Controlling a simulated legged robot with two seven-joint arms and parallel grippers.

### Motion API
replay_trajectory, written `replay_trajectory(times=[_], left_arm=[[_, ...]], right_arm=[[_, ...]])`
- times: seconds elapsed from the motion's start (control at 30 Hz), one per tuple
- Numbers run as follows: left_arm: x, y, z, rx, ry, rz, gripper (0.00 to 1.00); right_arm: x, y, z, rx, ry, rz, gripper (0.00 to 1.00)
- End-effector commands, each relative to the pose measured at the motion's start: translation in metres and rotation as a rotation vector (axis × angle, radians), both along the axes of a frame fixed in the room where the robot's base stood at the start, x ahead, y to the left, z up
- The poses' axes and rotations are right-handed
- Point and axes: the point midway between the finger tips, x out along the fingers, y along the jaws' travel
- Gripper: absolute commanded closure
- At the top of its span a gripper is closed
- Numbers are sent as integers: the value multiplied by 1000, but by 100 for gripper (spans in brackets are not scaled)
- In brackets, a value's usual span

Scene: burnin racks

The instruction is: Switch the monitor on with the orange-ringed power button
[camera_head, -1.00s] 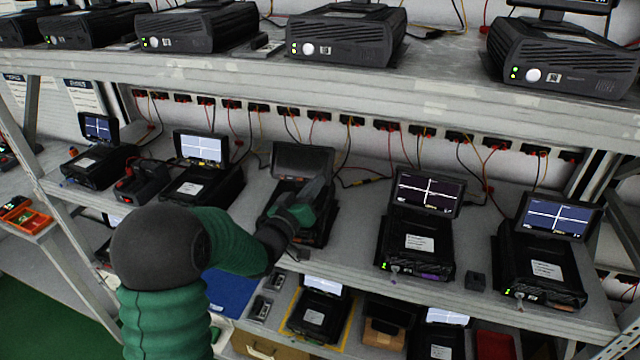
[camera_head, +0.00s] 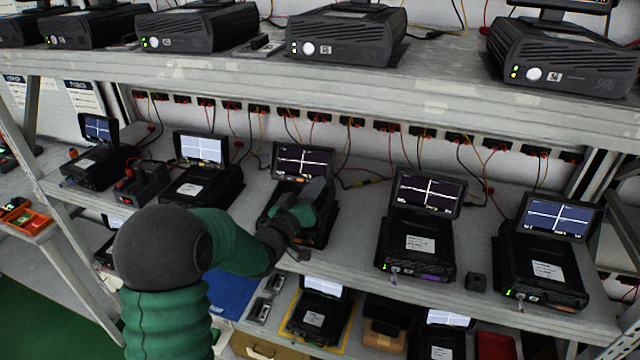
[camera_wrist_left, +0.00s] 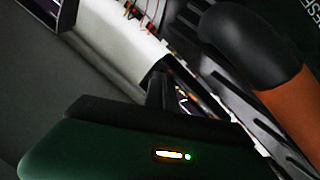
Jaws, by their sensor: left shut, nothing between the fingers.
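The middle monitor (camera_head: 303,161) on the middle shelf has a lit dark screen with a white cross. It stands at the back of a black unit (camera_head: 321,236). My left gripper (camera_head: 318,188) is shut and empty, over this unit just below the screen. In the left wrist view, its dark finger (camera_wrist_left: 160,92) points away from the green housing, which carries a small lit light (camera_wrist_left: 168,154). I cannot make out the orange-ringed button; the gripper covers much of the unit. My right gripper is not in view.
Lit monitors stand on both sides, including one at left (camera_head: 201,148) and one at right (camera_head: 428,192). Red and black cables hang behind them. The upper shelf (camera_head: 430,95) overhangs the back. In the left wrist view, an orange and black rounded object (camera_wrist_left: 285,100) is close by.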

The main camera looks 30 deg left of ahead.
Motion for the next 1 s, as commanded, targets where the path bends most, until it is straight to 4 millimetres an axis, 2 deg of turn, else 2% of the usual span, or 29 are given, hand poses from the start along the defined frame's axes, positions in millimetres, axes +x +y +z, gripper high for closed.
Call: replay_trajectory(times=[0.83, 1.0], left_arm=[[-12, -4, 11, 0, 0, 0, 100], [-22, -8, 22, 0, 0, 0, 100]], right_arm=[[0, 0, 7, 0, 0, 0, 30], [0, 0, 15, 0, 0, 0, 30]])
